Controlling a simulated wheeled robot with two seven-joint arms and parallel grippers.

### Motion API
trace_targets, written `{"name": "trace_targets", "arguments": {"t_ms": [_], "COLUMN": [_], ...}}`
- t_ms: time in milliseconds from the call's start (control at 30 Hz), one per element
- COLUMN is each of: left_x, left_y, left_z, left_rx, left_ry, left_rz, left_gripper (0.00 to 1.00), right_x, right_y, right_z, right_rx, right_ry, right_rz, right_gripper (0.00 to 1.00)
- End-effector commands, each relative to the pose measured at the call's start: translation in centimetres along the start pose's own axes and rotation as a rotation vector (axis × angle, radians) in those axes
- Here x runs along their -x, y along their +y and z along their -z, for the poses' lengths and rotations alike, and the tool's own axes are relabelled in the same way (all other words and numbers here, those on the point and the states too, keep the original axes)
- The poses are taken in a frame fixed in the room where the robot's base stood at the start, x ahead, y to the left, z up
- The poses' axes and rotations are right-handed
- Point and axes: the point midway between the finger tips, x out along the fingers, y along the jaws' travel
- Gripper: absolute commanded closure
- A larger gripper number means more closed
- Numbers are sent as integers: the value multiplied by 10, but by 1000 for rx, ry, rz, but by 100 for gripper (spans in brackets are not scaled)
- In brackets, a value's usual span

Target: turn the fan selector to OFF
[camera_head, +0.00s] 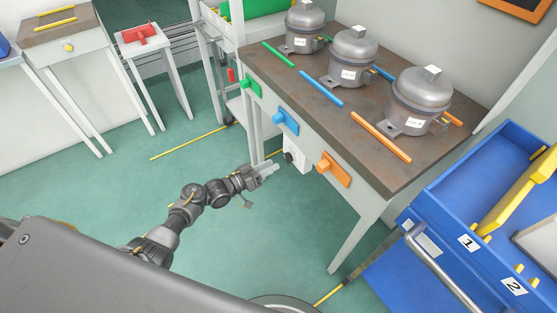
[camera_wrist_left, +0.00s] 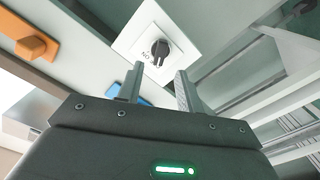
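The fan selector is a dark round knob (camera_wrist_left: 159,49) with a raised grip on a white plate (camera_wrist_left: 150,22). Small lettering, apparently ON seen upside down, shows at the knob's lower left; I cannot tell surely which mark the knob points to. In the head view the selector (camera_head: 289,157) is on the workbench's front, below the blue and orange holders. My left gripper (camera_wrist_left: 158,88) is open and empty, its two fingers short of the knob with a gap between. In the head view the left gripper (camera_head: 272,168) is just left of the selector. My right gripper is not in view.
The workbench (camera_head: 315,85) carries several grey compressors. Green (camera_head: 250,84), blue (camera_head: 285,120) and orange (camera_head: 333,170) holders stick out from its front. A blue drawer cart (camera_head: 440,215) stands at the right. Green floor is free left of the arm.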

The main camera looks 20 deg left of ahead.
Motion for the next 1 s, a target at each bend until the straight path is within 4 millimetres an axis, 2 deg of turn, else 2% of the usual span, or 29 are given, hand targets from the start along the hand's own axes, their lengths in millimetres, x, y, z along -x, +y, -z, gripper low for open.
{"name": "trace_targets", "arguments": {"t_ms": [100, 300, 1000], "left_x": [23, 45, 49], "left_y": [0, -1, 0], "left_z": [0, 1, 0], "left_rx": [-2, -1, 0], "left_ry": [-1, 1, 1], "left_rz": [3, 2, 1], "left_gripper": [64, 64, 64], "right_x": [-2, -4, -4], "right_y": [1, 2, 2], "right_z": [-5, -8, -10], "right_rx": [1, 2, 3], "right_ry": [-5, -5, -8], "right_rz": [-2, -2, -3], "right_gripper": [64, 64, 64]}}
